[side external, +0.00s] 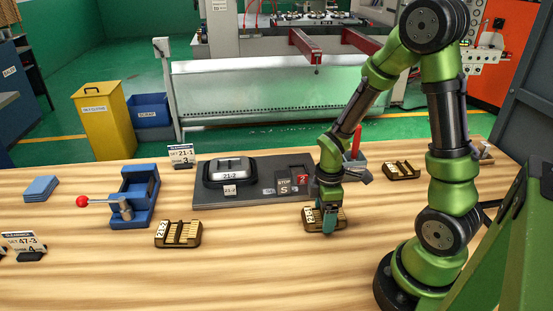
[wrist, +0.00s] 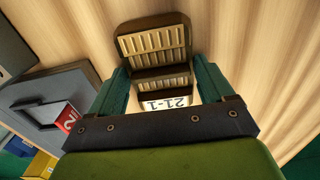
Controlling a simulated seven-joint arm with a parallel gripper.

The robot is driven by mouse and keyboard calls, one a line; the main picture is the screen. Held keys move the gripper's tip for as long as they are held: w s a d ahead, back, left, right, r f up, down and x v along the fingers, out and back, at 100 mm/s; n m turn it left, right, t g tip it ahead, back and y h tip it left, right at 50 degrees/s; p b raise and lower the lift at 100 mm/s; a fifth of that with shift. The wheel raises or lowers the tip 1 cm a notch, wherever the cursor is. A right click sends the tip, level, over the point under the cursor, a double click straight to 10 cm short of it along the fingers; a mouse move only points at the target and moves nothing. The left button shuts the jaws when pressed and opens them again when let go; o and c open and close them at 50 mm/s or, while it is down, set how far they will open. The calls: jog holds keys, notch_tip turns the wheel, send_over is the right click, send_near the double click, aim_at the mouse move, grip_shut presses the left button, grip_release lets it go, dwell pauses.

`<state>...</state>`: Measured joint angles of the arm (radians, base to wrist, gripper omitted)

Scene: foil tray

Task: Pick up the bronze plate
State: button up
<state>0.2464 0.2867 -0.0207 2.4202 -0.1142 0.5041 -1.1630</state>
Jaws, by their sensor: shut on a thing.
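A bronze plate (side external: 341,217) with a dark rim, ribbed golden face and white label lies under my gripper (side external: 328,228) near the middle of the table. In the wrist view the plate (wrist: 152,42) shows two ribbed parts with a raised dark bar between them, and its label reads 21-1 upside down. My gripper (wrist: 163,75) is shut on this plate, with one teal finger on each side of the bar. The plate is at or very near the table top; I cannot tell whether it touches.
Similar plates lie at the left (side external: 178,234) and at the back right (side external: 402,170). A dark fixture board (side external: 262,195) with a lidded tray (side external: 228,168) stands behind my gripper. A blue clamp (side external: 137,195) with a red knob stands left. The front table is clear.

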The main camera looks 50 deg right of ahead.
jog(key=shift+c, duration=0.6)
jog(key=shift+r, duration=0.25)
notch_tip(320, 180, up, 17)
jog(key=shift+f, duration=0.2)
dwell(0.6)
jog(key=shift+n, duration=0.4)
jog(key=w+f, duration=0.1)
jog(key=w, duration=0.7)
jog(key=w+f, duration=0.2)
jog(key=w, duration=0.6)
jog(key=w+f, duration=0.2)
jog(key=w, duration=0.7)
jog(key=shift+a+f, duration=0.1)
jog(key=shift+a, duration=0.25)
jog(key=w+a+r, duration=0.1)
jog(key=w+r, duration=0.2)
jog(key=w, duration=0.3)
jog(key=shift+w+a+f, duration=0.1)
jog(key=shift+f, duration=2)
jog(key=shift+a+f, duration=0.1)
jog(key=shift+f, duration=1.95)
